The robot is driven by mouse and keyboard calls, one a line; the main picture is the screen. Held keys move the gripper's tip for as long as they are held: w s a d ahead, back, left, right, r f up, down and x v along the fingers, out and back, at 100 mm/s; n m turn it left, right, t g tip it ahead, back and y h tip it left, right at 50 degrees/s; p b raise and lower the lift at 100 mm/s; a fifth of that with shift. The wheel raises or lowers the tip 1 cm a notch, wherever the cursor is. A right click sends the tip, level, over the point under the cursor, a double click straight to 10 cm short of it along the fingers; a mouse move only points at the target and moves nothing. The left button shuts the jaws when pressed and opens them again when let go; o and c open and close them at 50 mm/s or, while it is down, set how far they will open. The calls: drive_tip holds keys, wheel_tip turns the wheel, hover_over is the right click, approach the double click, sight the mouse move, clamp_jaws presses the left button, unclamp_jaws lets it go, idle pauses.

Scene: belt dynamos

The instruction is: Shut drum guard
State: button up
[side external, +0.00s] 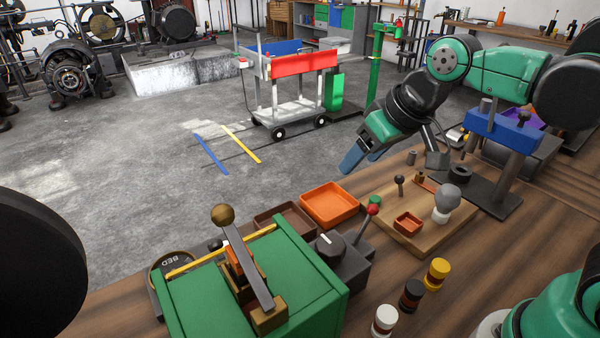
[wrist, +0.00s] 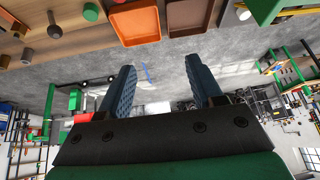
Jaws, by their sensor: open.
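No part is clearly recognisable as the drum guard. A green housing (side external: 310,275) stands at the bench's near left, with a yellow rod (side external: 215,252) along its far top edge. On it a flat grey lever (side external: 248,262) with a brass ball end stands tilted up from a brass block. My gripper (side external: 362,162) is open and empty, up and right of the housing, apart from it and pointing down-left past the bench's far edge. In the wrist view, my gripper's two blue fingers (wrist: 160,70) are wide apart with only floor between them.
An orange tray (side external: 330,204) and a brown tray (side external: 276,213) lie between housing and gripper. A grey box (side external: 345,262) with a black knob and red-ball lever adjoins the housing. A wooden board (side external: 405,228) holds small parts. Several banded cylinders (side external: 411,294) stand in front.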

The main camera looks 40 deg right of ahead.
drive_tip(key=shift+m+t+h, duration=0.3)
drive_tip(key=shift+t+h, duration=0.1)
drive_tip(key=shift+t, duration=0.3)
drive_tip(key=s+d+f, duration=0.3)
drive_tip(key=shift+d+f, duration=0.1)
